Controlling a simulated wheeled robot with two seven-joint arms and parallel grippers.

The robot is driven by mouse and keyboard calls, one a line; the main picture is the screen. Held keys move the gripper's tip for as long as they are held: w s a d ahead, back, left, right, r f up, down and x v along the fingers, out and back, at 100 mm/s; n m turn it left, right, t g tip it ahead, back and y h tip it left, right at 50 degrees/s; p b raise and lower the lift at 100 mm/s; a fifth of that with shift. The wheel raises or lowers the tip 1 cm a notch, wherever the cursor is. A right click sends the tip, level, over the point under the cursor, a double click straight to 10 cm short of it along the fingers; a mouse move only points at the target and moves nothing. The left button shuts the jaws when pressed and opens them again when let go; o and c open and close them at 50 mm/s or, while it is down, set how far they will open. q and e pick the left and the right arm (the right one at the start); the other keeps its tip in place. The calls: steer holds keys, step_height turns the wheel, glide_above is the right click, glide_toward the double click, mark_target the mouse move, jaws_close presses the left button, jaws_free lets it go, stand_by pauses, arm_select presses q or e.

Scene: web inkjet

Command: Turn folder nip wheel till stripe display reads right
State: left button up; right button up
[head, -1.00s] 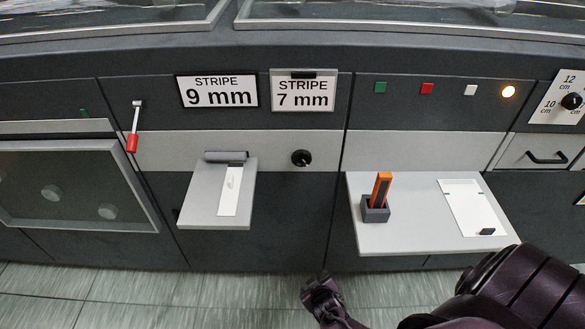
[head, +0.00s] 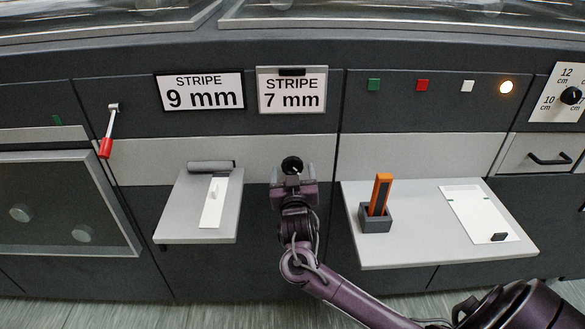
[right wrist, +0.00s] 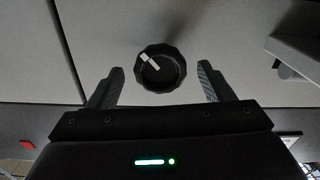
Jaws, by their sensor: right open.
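The nip wheel, a black ribbed knob (head: 291,164) on the pale panel strip, also shows in the right wrist view (right wrist: 162,70). There its white pointer mark tilts to the upper left. The black-framed stripe display (head: 202,91) reads "STRIPE 9 mm". A clipped card (head: 292,90) beside it reads "STRIPE 7 mm". My right gripper (head: 291,174) is open just in front of the knob. In the right wrist view its fingers (right wrist: 160,85) stand one on each side of the knob, with gaps on both sides. My left gripper is not in view.
A grey shelf with a roller (head: 175,232) juts out left of the knob. A wider shelf (head: 400,255) on the right carries an orange tool (head: 380,194) in a holder and a white sheet (head: 478,214). A red-handled lever (head: 106,147) hangs at the left.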

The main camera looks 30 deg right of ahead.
steer(key=shift+x, duration=1.4)
